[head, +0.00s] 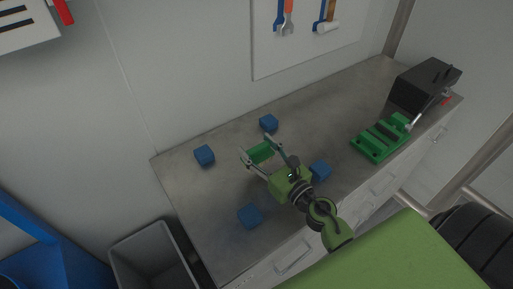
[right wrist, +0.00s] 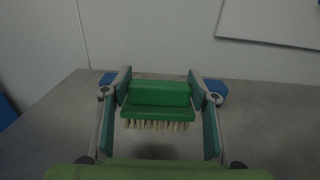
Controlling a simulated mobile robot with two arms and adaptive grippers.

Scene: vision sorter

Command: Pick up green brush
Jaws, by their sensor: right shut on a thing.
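The green brush (right wrist: 158,96) has a green block top and pale bristles pointing down in the right wrist view. My right gripper (right wrist: 158,90) is shut on it, with a finger against each end. In the head view the same brush (head: 262,153) shows between the fingers of my right gripper (head: 261,152), over the grey worktop. Whether the bristles touch the worktop is hard to tell. My left gripper is not in view.
Blue cubes lie on the worktop (head: 310,122) around the gripper: at left (head: 204,155), behind (head: 268,123), in front (head: 249,215) and right (head: 320,170). A green vise (head: 380,140) and black box (head: 424,86) stand at right. A grey bin (head: 152,260) stands at lower left.

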